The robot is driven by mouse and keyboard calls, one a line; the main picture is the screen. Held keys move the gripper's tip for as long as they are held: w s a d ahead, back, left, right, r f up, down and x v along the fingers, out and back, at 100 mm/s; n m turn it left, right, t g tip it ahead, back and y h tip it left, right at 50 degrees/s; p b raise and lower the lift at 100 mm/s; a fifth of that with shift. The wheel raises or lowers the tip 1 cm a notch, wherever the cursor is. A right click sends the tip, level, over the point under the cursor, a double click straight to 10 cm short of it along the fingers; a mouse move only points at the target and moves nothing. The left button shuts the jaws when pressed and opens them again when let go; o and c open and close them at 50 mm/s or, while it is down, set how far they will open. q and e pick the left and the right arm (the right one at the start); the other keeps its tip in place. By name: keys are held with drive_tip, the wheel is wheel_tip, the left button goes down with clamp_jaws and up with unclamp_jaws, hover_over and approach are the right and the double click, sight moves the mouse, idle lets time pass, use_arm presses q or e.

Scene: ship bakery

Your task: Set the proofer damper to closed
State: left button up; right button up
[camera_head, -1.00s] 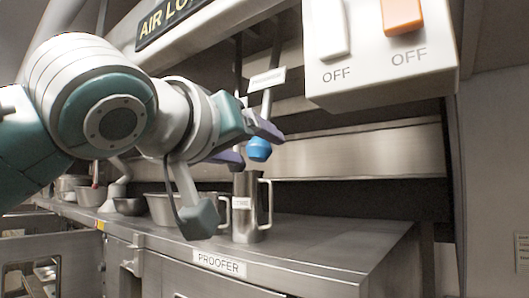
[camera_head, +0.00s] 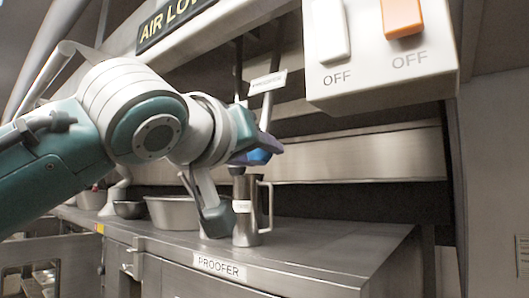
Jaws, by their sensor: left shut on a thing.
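The damper lever looks to be the thin grey rod (camera_head: 266,112) hanging down beside a small white label (camera_head: 268,82), whose text is too small to read. A blue knob (camera_head: 260,157) sits at its lower end. My left gripper (camera_head: 260,148) is shut on the blue knob, and its purple fingers hide much of it. The proofer, marked by its sign (camera_head: 219,266), is the steel cabinet below. My right gripper is not in view.
A steel jug (camera_head: 246,222) with a handle stands on the counter (camera_head: 330,246) just below my left gripper. Steel bowls (camera_head: 172,212) stand to the left. A white switch box (camera_head: 382,65) with two OFF labels hangs at upper right. The counter's right part is clear.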

use_arm(q)
clamp_jaws()
idle(0.8)
